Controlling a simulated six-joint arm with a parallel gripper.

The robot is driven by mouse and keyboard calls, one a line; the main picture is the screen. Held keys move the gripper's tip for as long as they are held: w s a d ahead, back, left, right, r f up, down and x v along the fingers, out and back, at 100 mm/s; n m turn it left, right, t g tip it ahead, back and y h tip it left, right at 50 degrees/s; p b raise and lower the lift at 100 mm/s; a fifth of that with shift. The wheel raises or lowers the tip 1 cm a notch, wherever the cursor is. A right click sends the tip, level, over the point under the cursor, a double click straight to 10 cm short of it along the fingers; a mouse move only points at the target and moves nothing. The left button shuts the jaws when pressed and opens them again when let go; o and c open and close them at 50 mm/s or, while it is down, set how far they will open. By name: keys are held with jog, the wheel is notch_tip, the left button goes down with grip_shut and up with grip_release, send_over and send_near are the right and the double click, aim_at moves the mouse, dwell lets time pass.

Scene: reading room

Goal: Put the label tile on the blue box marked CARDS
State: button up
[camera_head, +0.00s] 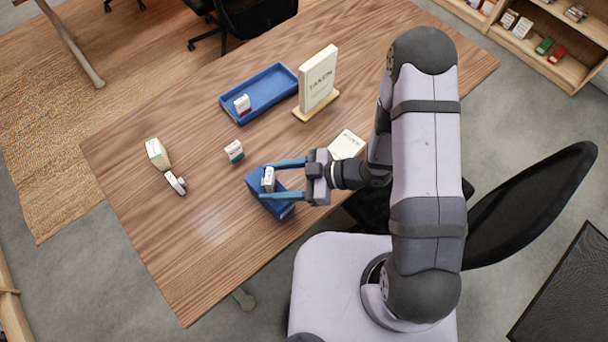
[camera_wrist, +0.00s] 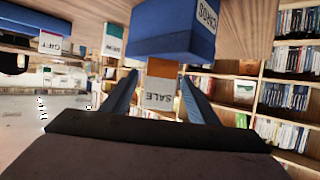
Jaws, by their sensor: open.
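The blue box (camera_head: 284,208) stands near the table's front edge. In the wrist view the blue box (camera_wrist: 175,38) appears upside down at the top, with a white label reading CARDS on its side. The label tile (camera_head: 269,177) is white and stands on the box's top. In the wrist view the tile (camera_wrist: 160,93) reads SALE, has an orange-brown band and meets the box. My gripper (camera_head: 265,180) is open, with its two blue fingers on either side of the tile. In the wrist view gaps show between the tile and both fingers.
A blue tray (camera_head: 272,91) with a white-and-red block (camera_head: 243,104) lies behind. A green-and-white block (camera_head: 234,152), a pale box (camera_head: 157,152), a small white piece (camera_head: 176,183) and a cream block (camera_head: 347,144) are nearby. The table's left front is clear.

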jog(key=b+v, duration=0.1)
jog(key=v, duration=1)
jog(key=shift+b, duration=0.3)
jog(key=w+d+f+m+t+h, duration=0.3)
jog(key=w+d+t+h, duration=0.15)
jog(key=w, duration=0.45)
jog(key=w+d+r+m+t+h, duration=0.1)
jog(key=w+d+m+h, duration=0.15)
jog(key=d+h, duration=0.2)
jog(key=w+d+r+m+t+h, duration=0.1)
jog(key=w+d+m+h, duration=0.15)
jog(key=d, duration=0.35)
jog(key=s+d+r+m+g+h, duration=0.3)
jog(key=s+d+m+h, duration=0.15)
jog(key=s+m, duration=0.2)
jog(key=s+a+r+m+g+y, duration=0.1)
jog(key=s+a, duration=0.1)
jog(key=s, duration=0.3)
jog(key=s+a+r+m+g+y, duration=0.1)
jog(key=s+a+m+g, duration=0.1)
jog(key=s, duration=0.3)
jog(key=shift+s+a+r, duration=0.2)
jog(key=shift+s+r, duration=0.15)
